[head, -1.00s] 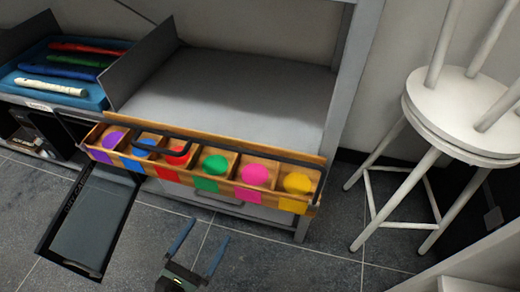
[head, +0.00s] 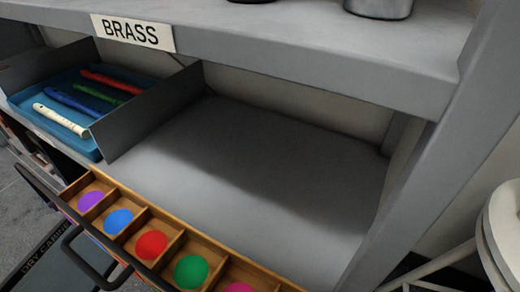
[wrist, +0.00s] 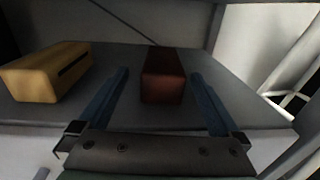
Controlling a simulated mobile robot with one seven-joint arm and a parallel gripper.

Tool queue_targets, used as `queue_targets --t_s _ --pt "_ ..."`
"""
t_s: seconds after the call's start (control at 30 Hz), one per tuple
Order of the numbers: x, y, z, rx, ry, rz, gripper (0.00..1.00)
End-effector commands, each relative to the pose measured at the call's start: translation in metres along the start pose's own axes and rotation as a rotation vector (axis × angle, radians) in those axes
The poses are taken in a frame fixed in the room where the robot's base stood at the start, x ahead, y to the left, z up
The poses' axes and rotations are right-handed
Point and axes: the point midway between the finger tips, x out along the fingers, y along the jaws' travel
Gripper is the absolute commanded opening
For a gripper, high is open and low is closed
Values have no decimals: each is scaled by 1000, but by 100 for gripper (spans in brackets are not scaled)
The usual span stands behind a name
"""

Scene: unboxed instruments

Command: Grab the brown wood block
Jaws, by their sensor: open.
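A dark reddish-brown block (wrist: 163,82) lies on a grey shelf surface (wrist: 110,112) in the wrist view. My gripper (wrist: 160,74) is open, with one blue finger on each side of the brown block in the picture and a gap on both sides. Whether the fingers are level with the block or above it I cannot tell. The head view shows neither the brown block nor my gripper.
A yellow block with a dark slot (wrist: 48,72) lies left of my left finger. In the head view, a drawer of coloured compartments (head: 160,240) stands below an empty-looking shelf (head: 240,165). A blue tray (head: 50,110) holds several recorders. A white stool (head: 500,225) is at right.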

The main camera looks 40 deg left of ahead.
Motion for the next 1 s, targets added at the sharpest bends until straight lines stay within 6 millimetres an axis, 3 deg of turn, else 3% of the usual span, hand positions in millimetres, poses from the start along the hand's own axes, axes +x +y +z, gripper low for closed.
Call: queue_targets --t_s 0.27,0.6,0.87,1.0 --pt "24 -1 0 2 -2 -1 100" --pt "68 -4 6 1 -1 0 100" --pt "70 -4 8 0 0 1 100" --pt "70 -4 8 0 0 1 77"
